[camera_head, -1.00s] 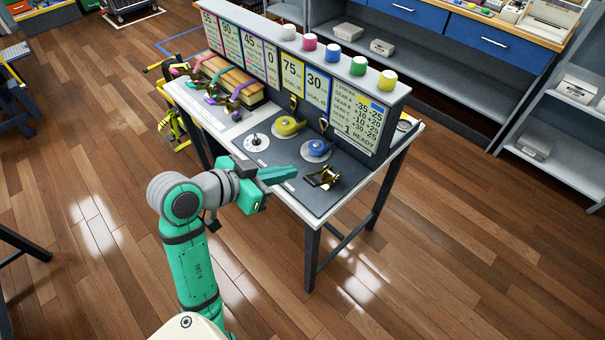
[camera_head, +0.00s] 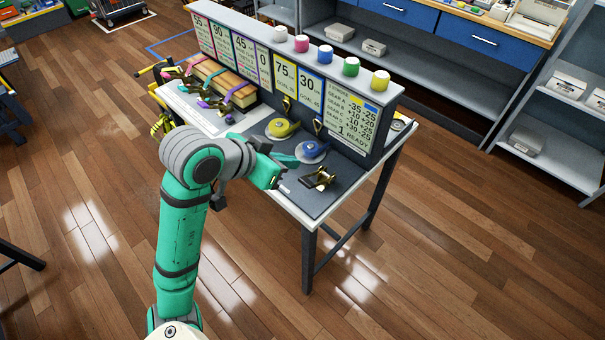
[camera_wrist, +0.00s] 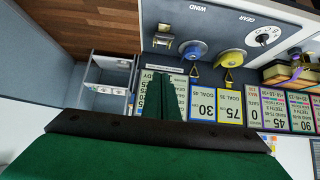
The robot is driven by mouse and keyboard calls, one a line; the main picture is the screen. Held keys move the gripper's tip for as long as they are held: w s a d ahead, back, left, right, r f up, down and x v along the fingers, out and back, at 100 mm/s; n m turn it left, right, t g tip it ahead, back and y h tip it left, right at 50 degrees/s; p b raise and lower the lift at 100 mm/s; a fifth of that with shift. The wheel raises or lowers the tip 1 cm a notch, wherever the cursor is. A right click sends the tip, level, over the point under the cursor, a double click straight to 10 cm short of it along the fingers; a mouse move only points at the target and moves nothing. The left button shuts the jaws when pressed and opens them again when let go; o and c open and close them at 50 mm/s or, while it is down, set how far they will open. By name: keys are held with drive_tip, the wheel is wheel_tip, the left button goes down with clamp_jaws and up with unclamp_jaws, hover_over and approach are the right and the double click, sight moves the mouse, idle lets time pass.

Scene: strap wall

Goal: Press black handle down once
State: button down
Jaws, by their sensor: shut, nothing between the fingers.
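The black handle (camera_head: 312,183) is part of a small brass-and-black ratchet at the table's front right corner. The ratchet also shows in the wrist view (camera_wrist: 163,45), upper middle. My gripper (camera_head: 292,160) is shut and empty, its green fingers over the front part of the table. In the head view it is left of the ratchet, beside the blue spool (camera_head: 312,150). In the wrist view the fingers (camera_wrist: 163,98) are together and overlap the sign panel, below the ratchet in the picture. I see no contact with the handle.
A yellow spool (camera_head: 283,128) stands left of the blue one. A sign panel (camera_head: 349,122) with coloured caps on top rises behind. Straps over a wooden block (camera_head: 225,82) are at the left. A shelf (camera_head: 545,147) stands at the right; the floor in front is clear.

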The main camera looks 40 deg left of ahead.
hover_over(304, 183)
drive_tip(key=w, duration=0.2)
wheel_tip(304, 183, down, 7)
drive_tip(key=shift+w+d+f, duration=0.1)
drive_tip(key=shift+s+f, duration=0.7)
drive_tip(key=shift+f, duration=0.1)
drive_tip(key=shift+s+f, duration=0.35)
drive_tip(key=shift+f, duration=0.4)
